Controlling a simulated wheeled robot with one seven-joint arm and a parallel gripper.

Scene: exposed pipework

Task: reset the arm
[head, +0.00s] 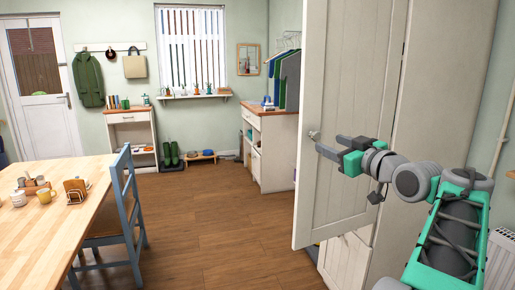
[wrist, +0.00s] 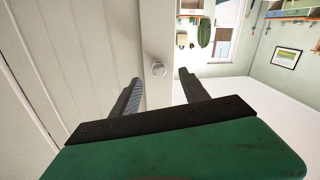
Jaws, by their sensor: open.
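My gripper (head: 331,147) is open and empty at the right in the head view, with the arm reaching left across a cream cupboard door (head: 343,95). The door stands open. Its round knob (head: 314,134) shows just above and left of the fingertips. In the wrist view my gripper (wrist: 160,88) has its two grey fingers spread apart, and the knob (wrist: 158,69) shows beyond the gap between them. The fingers do not appear closed on the knob; whether they touch the door cannot be told.
A wooden table (head: 45,205) with cups and a blue chair (head: 122,208) stand at the left. A white cabinet (head: 268,150) stands behind the door. A radiator (head: 500,262) is at the right edge. The wooden floor (head: 205,225) in the middle is clear.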

